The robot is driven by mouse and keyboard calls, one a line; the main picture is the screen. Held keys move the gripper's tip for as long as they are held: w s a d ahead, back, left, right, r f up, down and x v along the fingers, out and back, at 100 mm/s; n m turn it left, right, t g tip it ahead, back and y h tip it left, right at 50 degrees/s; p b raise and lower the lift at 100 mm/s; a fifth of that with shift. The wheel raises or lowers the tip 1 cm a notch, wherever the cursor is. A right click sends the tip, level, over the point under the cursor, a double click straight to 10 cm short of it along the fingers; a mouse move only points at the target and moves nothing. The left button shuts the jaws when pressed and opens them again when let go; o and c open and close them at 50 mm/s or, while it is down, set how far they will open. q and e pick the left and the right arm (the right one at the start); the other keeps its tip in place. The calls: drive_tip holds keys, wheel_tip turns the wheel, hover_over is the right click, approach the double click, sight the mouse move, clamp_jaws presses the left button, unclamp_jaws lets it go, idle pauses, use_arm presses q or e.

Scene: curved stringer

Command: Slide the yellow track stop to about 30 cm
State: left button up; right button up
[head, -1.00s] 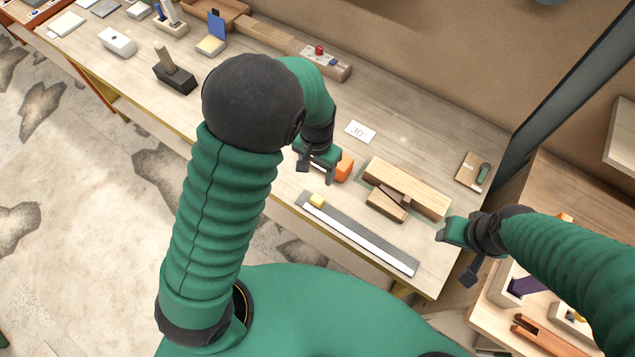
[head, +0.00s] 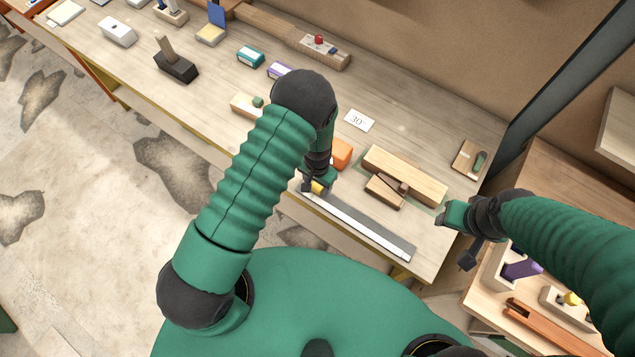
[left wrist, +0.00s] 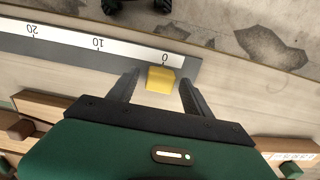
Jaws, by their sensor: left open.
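The yellow track stop (left wrist: 161,79) sits beside the 0 mark of the ruler track (left wrist: 70,47) in the left wrist view. In the head view the yellow stop (head: 317,187) shows at the left end of the grey and white track (head: 365,230). My left gripper (left wrist: 157,88) is open, with one finger on each side of the stop; I cannot tell whether they touch it. It also shows in the head view (head: 316,184), low over that end. My right gripper (head: 440,216) is right of the track; its jaw state is unclear. A card reading 30 (head: 359,120) lies behind the track.
An orange block (head: 341,152) stands just behind my left gripper. A light wooden block (head: 405,175) and a smaller brown block (head: 383,192) lie behind the track. A board with a green piece (head: 469,158) lies at the right. The track's right part is clear.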

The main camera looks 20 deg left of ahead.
use_arm(q)
clamp_jaws()
idle(0.3)
drive_tip(key=shift+w, duration=0.1)
idle(1.0)
